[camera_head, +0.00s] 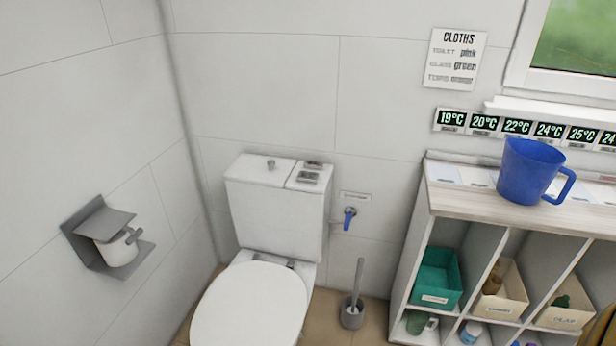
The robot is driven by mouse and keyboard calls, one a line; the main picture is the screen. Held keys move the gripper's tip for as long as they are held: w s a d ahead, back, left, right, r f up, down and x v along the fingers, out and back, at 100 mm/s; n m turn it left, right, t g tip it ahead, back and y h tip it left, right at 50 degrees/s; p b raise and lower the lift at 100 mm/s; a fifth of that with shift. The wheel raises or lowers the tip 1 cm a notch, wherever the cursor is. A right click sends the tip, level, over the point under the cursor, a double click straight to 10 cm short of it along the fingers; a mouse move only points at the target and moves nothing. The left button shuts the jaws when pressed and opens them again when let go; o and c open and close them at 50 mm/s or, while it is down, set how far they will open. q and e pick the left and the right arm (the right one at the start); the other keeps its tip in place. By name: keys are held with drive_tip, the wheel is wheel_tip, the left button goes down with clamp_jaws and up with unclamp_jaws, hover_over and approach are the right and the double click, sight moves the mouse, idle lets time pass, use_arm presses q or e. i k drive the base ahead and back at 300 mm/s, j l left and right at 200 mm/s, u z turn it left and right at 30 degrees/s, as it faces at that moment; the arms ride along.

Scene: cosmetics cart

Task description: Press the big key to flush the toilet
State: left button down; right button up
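The white toilet stands in the corner with its lid (250,306) down. Its cistern (278,217) is against the back wall. On the right of the cistern top is a pale panel with two grey pieces, a front one (308,177) and a rear one (313,165). They look like flush keys; the front one seems slightly larger, but they are too small to read. Neither of my grippers is in view.
A paper holder (92,240) sticks out from the left wall. A blue-handled valve (348,218) and a toilet brush (352,311) are right of the toilet. A shelf unit (500,210) with a blue jug (528,172) on top stands at the right.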

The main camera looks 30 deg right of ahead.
sight(306, 177)
drive_tip(key=l+u, duration=0.25)
drive_tip(key=l, duration=1.5)
